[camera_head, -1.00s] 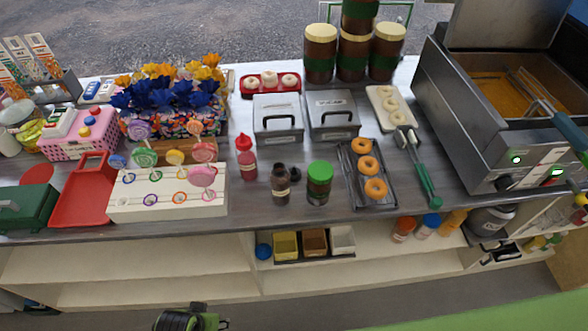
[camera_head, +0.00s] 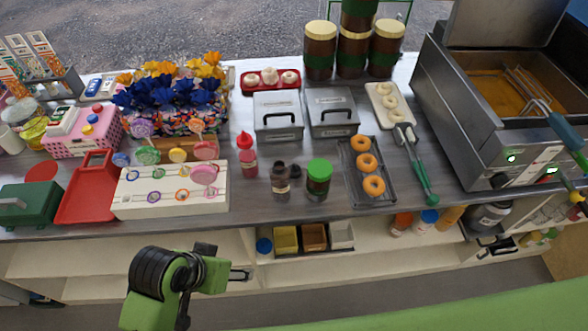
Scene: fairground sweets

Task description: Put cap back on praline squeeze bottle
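The praline squeeze bottle seems to be the dark brown bottle (camera_head: 281,184) with a pale label, upright near the counter's front edge; its label is too small to read. A small dark cap (camera_head: 296,171) lies on the counter just right of it, apart from the bottle. My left arm shows at the bottom, left of centre, in green and black. Its dark end, seemingly the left gripper (camera_head: 240,275), is in front of the shelf, below and left of the bottle, touching neither bottle nor cap. Its fingers are not clear. My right gripper is out of view.
A red squeeze bottle (camera_head: 247,156) stands left of the brown bottle, a green-lidded jar (camera_head: 318,180) close right. A doughnut rack (camera_head: 385,196) is farther right. The white lollipop stand (camera_head: 140,203) is left. Two grey lidded boxes (camera_head: 277,131) (camera_head: 331,124) stand behind.

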